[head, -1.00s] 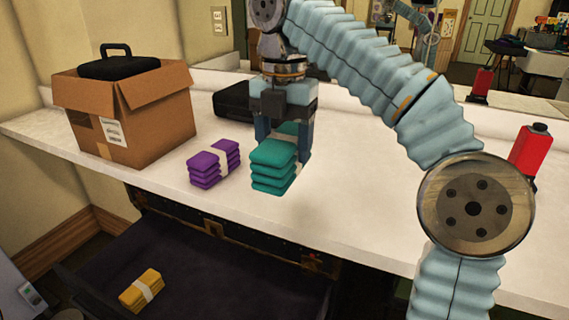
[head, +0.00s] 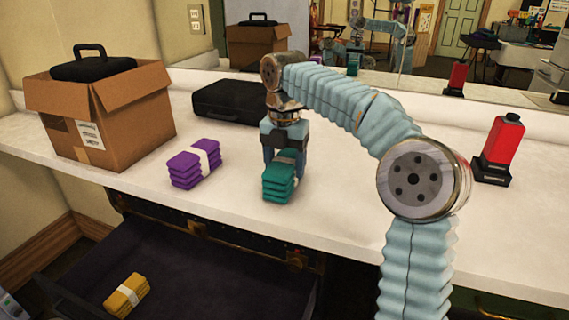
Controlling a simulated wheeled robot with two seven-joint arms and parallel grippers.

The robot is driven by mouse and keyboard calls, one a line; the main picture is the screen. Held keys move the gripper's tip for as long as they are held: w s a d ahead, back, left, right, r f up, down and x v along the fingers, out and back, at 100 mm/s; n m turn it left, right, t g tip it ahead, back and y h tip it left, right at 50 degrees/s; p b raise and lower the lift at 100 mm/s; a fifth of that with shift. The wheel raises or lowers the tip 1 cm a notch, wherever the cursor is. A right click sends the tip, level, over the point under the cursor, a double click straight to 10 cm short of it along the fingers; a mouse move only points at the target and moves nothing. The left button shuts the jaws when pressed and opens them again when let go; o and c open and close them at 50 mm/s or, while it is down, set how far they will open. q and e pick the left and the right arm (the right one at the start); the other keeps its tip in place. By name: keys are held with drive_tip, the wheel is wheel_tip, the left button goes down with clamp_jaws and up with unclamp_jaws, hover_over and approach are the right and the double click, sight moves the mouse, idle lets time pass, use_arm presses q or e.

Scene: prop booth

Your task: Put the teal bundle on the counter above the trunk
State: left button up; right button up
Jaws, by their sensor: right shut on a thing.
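The teal bundle (head: 279,186), a folded stack with a pale band, is at the middle of the white counter (head: 340,215), right of the purple bundle. My right gripper (head: 285,158) comes down from above and is shut on it; the fingertips are partly hidden behind the bundle. The bundle is upright, and its underside looks to be at or very close to the counter top; I cannot tell for certain whether it touches. The open trunk (head: 190,262) with a dark inside is below the counter's front edge. My left gripper is not in view.
A purple bundle (head: 186,171) lies on the counter, a yellow one (head: 126,294) in the trunk. A cardboard box (head: 140,125) holding a black case stands left. A flat black case (head: 230,101) lies behind. A red bottle-like object (head: 503,140) stands right. A mirror backs the counter.

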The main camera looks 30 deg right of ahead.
sight(285, 160)
drive_tip(key=shift+f, duration=0.2)
drive_tip(key=o, duration=1.2)
drive_tip(key=shift+r, duration=3.9)
